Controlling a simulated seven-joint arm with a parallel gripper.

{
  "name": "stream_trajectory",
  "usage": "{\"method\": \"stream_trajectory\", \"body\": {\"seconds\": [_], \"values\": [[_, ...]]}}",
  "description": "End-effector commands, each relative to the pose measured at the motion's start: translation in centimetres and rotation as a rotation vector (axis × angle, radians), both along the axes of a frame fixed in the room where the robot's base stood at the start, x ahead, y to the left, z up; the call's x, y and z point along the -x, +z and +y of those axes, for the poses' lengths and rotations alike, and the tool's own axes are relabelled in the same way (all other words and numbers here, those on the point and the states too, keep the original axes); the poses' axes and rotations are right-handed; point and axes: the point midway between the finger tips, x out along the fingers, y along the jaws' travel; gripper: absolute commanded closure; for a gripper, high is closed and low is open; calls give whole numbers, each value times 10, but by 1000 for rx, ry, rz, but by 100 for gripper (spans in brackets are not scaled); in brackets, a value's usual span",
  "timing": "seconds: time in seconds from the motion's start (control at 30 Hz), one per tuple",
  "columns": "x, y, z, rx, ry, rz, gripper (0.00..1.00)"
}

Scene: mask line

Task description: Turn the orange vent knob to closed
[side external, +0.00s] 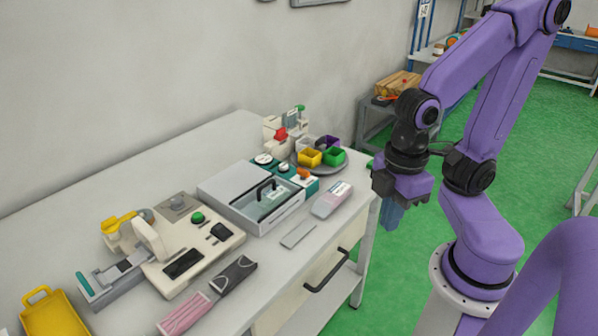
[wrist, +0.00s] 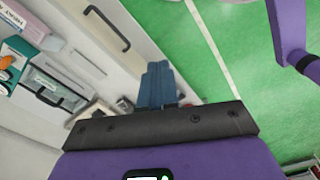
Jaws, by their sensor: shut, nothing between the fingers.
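The orange vent knob (side external: 303,173) sits on a small white and teal unit near the table's back right, beside round dials. It also shows at the left edge of the wrist view (wrist: 6,62), partly cut off. Its exact angle is too small to read. My gripper (side external: 391,218) hangs fingers down past the table's right edge, over the green floor, well apart from the knob. Its blue fingers (wrist: 157,76) are together and hold nothing.
A grey box with a black-handled lid (side external: 265,190) stands left of the knob. Yellow (side external: 309,157), green and purple bins stand behind it. A pink and white pack (side external: 331,199) lies in front. A machine with a green button (side external: 197,217) is farther left. The table's front has a drawer handle.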

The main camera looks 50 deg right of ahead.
Motion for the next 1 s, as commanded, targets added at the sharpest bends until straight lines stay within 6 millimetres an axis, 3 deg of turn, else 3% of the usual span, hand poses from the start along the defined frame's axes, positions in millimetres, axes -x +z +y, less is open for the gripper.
{"method": "stream_trajectory", "body": {"seconds": [0.4, 0.43, 0.57, 0.63, 0.67, 1.0], "values": [[0, 0, 0, 0, 0, 0, 100], [0, 0, 0, 0, 0, 0, 97], [-5, 1, 2, 4, 5, -4, 54], [-15, 3, 5, 13, 18, -10, 32], [-22, 4, 7, 17, 25, -14, 28], [-136, 20, 13, 136, 177, -58, 28]]}}
